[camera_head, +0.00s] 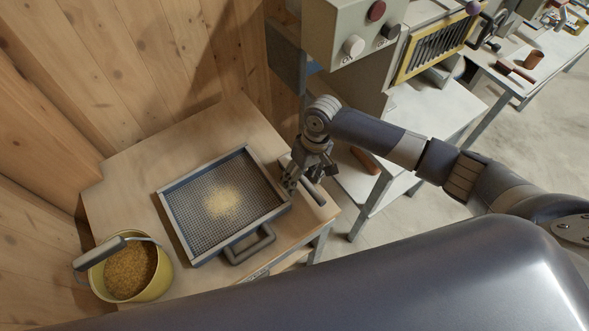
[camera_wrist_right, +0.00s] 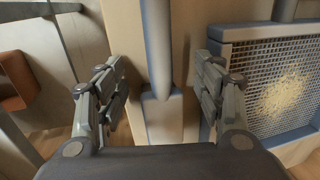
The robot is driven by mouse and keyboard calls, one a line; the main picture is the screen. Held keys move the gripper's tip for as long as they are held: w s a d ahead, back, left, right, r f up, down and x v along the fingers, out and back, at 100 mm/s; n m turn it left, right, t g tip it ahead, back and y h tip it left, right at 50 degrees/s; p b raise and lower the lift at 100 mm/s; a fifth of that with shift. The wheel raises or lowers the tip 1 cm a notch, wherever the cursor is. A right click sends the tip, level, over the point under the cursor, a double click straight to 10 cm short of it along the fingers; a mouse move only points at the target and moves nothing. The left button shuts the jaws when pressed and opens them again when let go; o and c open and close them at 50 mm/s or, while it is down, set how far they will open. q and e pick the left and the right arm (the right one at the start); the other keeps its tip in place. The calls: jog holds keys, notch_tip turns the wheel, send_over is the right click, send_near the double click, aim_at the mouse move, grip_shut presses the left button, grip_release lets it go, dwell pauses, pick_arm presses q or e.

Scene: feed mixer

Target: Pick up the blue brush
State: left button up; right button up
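The blue brush shows in the right wrist view as a slim grey-blue handle (camera_wrist_right: 157,45) with a blue-edged block (camera_wrist_right: 162,112) at its near end. It lies between the spread fingers of my right gripper (camera_wrist_right: 161,75), which is open. In the head view my right gripper (camera_head: 302,181) is over the right edge of the wooden table, and the dark brush handle (camera_head: 315,194) shows beside its fingers. The rest of the brush is mostly hidden there by the gripper. I cannot tell whether the fingers touch it. My left gripper is not in view.
A blue-framed sieve (camera_head: 176,216) with a pale heap of meal lies just left of the gripper. A yellow bucket (camera_head: 161,280) of feed stands at the table's left. A white bench (camera_head: 352,188) with a brown-handled object (camera_head: 364,160) is to the right, under a grey control box (camera_head: 335,22).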

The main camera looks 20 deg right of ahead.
jog(key=c, duration=0.9)
jog(key=shift+c, duration=0.9)
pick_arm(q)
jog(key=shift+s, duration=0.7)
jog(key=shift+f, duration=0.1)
pick_arm(e)
jog(key=shift+r, duration=0.15)
jog(key=shift+r, duration=0.3)
notch_tip(320, 180, up, 2)
jog(key=shift+w+r+b, duration=0.1)
jog(key=shift+b, duration=0.45)
pick_arm(q)
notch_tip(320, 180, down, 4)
jog(key=b, duration=0.2)
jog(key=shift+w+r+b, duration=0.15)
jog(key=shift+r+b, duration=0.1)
jog(key=shift+b, duration=0.05)
pick_arm(e)
jog(key=s+d+r, duration=0.1)
jog(key=s+d, duration=0.2)
jog(key=s, duration=0.4)
jog(key=s+d+r, duration=0.1)
jog(key=s+d, duration=0.3)
jog(key=s, duration=0.3)
jog(key=shift+s, duration=0.3)
